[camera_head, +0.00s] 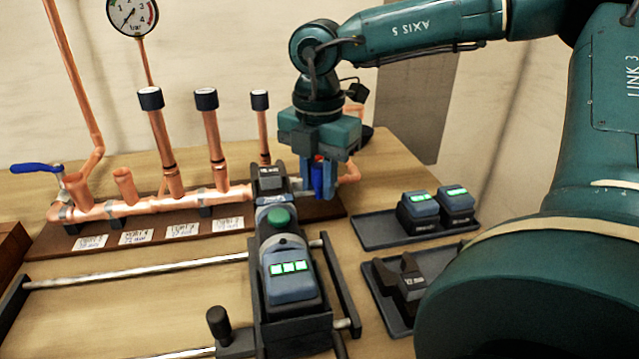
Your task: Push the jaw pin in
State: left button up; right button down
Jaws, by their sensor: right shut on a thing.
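A press tool (291,290) with a blue-grey body, a green button and a lit green display lies on a dark sliding carriage. A dark labelled jaw (268,176) is at its far end, beside the copper manifold (145,203). My right gripper (317,190) points down just to the right of the jaw, with its blue fingers shut. A small silvery pin end (295,183) shows between the jaw and the fingers; the fingers hide the rest, so how deep it sits cannot be told. A bit of red shows between the fingers. My left gripper is not in view.
Two rails (140,271) run left from the carriage, which has a black knob (218,323) at its left. Trays at the right hold batteries (419,209) and a spare jaw (408,279). Capped copper pipes (209,138) stand behind. My right arm covers the right side.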

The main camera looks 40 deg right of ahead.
jog(key=shift+s+f, duration=0.1)
jog(key=shift+s, duration=0.15)
jog(key=c, duration=1.3)
grip_release()
jog(key=shift+o, duration=0.2)
jog(key=shift+d, duration=0.1)
jog(key=shift+w, duration=0.1)
notch_tip(320, 180, up, 13)
jog(key=shift+c, duration=0.3)
